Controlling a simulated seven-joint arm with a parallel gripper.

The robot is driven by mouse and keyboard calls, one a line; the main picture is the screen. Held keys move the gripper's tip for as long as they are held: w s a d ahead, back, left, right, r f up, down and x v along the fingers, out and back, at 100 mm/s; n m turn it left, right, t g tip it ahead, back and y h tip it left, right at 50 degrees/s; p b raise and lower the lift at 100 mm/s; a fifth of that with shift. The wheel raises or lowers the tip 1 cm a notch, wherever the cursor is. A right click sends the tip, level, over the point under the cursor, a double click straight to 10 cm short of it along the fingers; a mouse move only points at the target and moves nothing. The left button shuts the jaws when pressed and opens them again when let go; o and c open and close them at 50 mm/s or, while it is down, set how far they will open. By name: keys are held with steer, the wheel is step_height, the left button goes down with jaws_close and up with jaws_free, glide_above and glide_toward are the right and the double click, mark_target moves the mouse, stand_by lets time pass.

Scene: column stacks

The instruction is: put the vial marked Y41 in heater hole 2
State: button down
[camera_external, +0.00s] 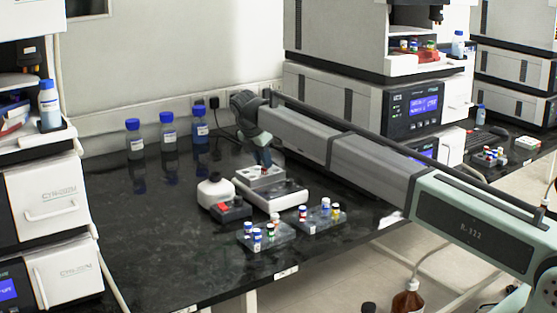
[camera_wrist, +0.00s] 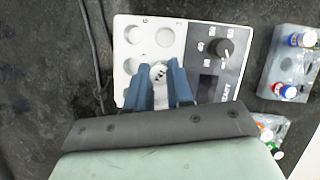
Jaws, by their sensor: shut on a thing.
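My gripper (camera_external: 264,158) points down over the heater block (camera_external: 254,180). In the wrist view its two blue fingers (camera_wrist: 159,88) are shut on a vial with a white top (camera_wrist: 158,72), seen from above. No Y41 mark can be read on it. The heater (camera_wrist: 208,30) is a pale unit with round holes at its left and a dial at its right. Several holes show open around the vial; hole numbers are too small to read. The fingers hide part of the block, and I cannot tell whether the vial's lower end is inside a hole.
Two racks, a front one (camera_external: 270,243) and a right one (camera_external: 322,224), hold several capped vials. A small device with a red part (camera_external: 231,208) and a white rounded one (camera_external: 214,190) stand left of the heater. Blue-capped bottles (camera_external: 168,135) stand behind. The bench's left front is clear.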

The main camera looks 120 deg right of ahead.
steer(key=shift+f, duration=0.7)
stand_by(0.3)
steer(key=c, duration=0.9)
jaws_free()
steer(key=shift+o, duration=0.3)
steer(key=shift+o, duration=1.2)
steer(key=shift+r, duration=0.2)
steer(key=shift+r, duration=2.85)
